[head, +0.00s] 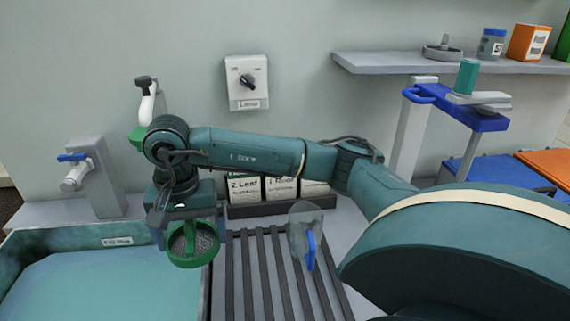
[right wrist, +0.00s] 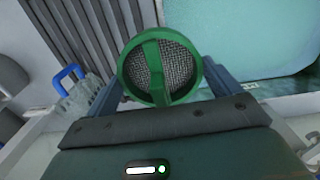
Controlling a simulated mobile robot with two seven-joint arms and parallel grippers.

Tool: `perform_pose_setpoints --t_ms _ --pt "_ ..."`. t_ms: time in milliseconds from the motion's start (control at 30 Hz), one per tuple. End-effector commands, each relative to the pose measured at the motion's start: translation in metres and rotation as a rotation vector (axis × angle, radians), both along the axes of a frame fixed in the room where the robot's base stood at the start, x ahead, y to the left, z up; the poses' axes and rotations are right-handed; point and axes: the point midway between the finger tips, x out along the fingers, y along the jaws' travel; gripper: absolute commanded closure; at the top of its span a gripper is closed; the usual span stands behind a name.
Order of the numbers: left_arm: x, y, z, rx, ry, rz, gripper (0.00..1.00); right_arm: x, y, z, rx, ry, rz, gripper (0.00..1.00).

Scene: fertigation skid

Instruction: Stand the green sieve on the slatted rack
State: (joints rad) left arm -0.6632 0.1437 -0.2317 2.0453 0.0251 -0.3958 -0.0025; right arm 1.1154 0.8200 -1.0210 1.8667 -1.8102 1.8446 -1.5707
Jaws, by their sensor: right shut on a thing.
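The green sieve (head: 193,246), a round green ring with grey mesh and a bar across it, is in the jaws of my right gripper (head: 188,224). In the right wrist view the sieve (right wrist: 146,68) sits between the two fingers (right wrist: 170,78), mesh and bar facing the camera. In the head view it appears over the right rim of the water basin, just left of the slatted rack (head: 249,285). The dark slats of the rack (right wrist: 83,38) also show at the upper left of the wrist view. My left gripper is not in view.
A clear jug (head: 301,232) with a blue handle stands on the rack's right part; the left slats are bare. The teal basin (head: 60,238) lies left. Labelled boxes (head: 245,190) stand behind the rack. A blue-topped stand (head: 470,118) is at right, under a wall shelf (head: 400,62).

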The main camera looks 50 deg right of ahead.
Motion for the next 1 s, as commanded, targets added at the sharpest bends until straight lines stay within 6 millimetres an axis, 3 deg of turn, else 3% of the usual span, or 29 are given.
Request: perform_pose_setpoints --t_ms 1000 --pt "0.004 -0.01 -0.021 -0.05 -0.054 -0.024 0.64 0.003 -0.111 -0.021 0.003 0.013 -2.312 0.33"
